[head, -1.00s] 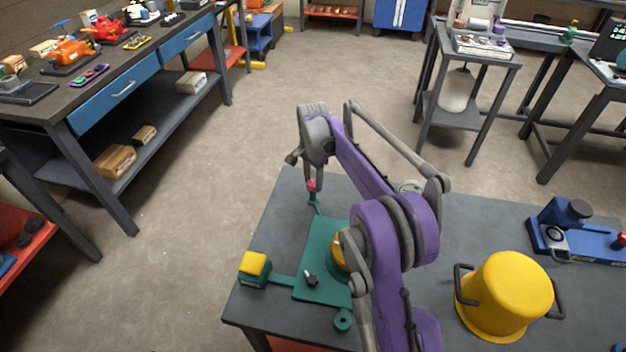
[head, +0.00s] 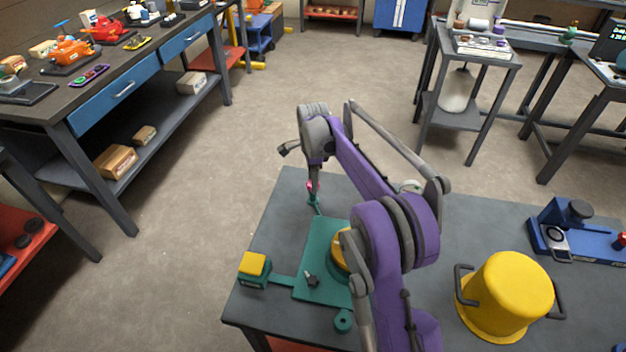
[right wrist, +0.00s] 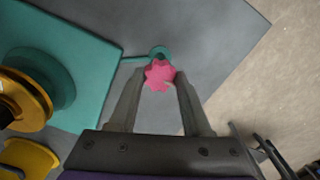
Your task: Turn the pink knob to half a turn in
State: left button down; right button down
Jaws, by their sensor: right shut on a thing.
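The pink knob (right wrist: 160,75) is a small lobed knob on a green stem at the far left part of the table. In the head view the knob (head: 310,186) is mostly covered by my right gripper (head: 313,184). In the right wrist view my right gripper (right wrist: 160,84) has its two fingers on either side of the knob, shut on it. The green base plate (head: 318,265) lies beside it. My left gripper is not in view.
The grey table (head: 270,230) also carries a yellow pot (head: 505,293) with dark handles, a yellow-topped green block (head: 254,266) and a blue device (head: 580,238). A workbench (head: 60,95) stands at left. The floor between is clear.

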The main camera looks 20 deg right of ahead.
dwell(0.3)
jog(key=shift+c, duration=1.7)
grip_release()
jog(key=shift+r, duration=0.1)
notch_tip(320, 180, up, 11)
jog(key=shift+p, duration=0.4)
